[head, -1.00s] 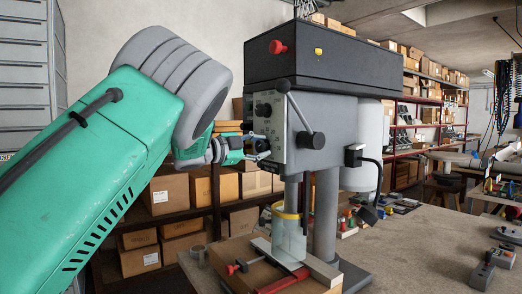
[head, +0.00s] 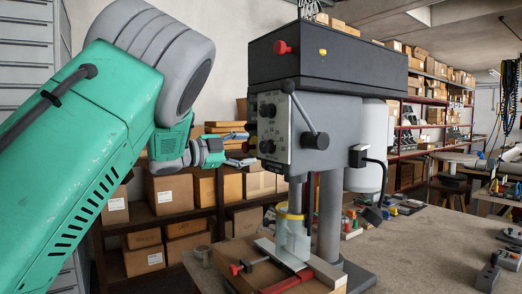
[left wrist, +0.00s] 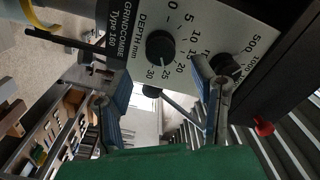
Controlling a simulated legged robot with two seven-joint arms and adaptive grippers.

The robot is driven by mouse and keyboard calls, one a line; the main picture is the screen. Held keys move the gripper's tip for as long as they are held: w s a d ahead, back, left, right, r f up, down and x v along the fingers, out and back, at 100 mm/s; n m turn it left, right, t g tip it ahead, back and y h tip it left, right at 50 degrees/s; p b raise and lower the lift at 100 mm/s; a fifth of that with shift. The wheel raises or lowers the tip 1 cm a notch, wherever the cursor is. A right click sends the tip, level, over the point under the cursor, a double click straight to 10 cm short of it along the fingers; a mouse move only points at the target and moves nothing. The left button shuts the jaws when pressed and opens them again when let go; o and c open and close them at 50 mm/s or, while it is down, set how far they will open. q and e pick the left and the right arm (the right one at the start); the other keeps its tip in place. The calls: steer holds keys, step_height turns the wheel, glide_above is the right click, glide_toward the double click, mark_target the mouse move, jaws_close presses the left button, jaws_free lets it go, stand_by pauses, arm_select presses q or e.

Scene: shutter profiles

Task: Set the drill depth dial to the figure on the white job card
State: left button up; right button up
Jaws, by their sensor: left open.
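The depth dial is a black knob (left wrist: 160,47) with a printed scale from 0 to 30, on the drill's pale panel (left wrist: 125,48). I see no white job card. My right gripper is out of view.
A lever with a black ball (head: 314,139) sticks out from the drill's front. Below are a yellow-rimmed clear guard (head: 291,235) and a red-handled clamp (head: 245,267) on the bench (head: 425,250). Boxes on shelves (head: 170,190) stand behind. A red button (left wrist: 263,127) shows too.

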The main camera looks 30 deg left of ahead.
arm_select(q)
steer(key=v, duration=0.5)
steer(key=shift+s+a+f, duration=0.1)
steer(key=shift+s+a, duration=0.05)
steer(key=shift+s, duration=0.05)
